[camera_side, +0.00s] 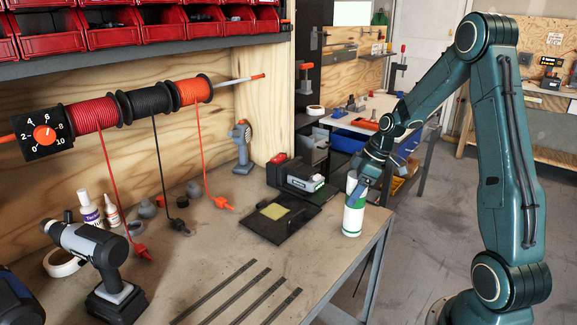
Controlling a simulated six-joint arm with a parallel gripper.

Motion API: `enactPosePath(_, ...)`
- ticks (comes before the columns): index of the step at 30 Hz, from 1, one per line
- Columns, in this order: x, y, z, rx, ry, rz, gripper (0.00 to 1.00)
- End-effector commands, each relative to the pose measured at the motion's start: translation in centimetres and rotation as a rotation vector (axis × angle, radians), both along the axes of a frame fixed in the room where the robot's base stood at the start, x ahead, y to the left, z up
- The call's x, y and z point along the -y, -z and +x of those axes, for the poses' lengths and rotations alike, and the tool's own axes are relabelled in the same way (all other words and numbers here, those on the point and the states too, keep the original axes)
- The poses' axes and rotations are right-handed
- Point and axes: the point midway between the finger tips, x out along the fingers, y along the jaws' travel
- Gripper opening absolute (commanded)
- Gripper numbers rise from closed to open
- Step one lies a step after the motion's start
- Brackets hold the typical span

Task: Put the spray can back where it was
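The spray can (352,221), white with green markings, is upright at the right side of the workbench, close to the edge. Its base appears to be on or just above the bench top. My gripper (359,192) comes down from the upper right and is at the can's upper part, overlapping it in this view. The fingers are small and partly merge with the can, so I cannot tell whether they are closed on it. Part of the can's upper half is hidden by my gripper.
A dark plate with a yellow-green square (274,211) and a black-and-red device (296,174) lie left of the can. Dark strips (245,290) lie at the bench front. A drill (98,265), bottles (90,210) and hanging cable spools (150,98) are farther left.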

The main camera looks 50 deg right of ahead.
Motion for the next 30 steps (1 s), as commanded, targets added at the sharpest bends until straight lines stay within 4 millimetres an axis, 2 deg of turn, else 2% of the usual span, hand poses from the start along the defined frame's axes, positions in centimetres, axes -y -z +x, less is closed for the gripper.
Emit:
enactPosePath(8, 0.0, -0.4, 0.0, 0.001, 0.000, 0.000, 0.73)
enactPosePath(14, 0.4, -1.9, -0.5, 0.003, 0.001, -0.001, 0.73)
enactPosePath(30, 2.0, -9.5, -3.3, 0.003, 0.002, -0.002, 0.73)
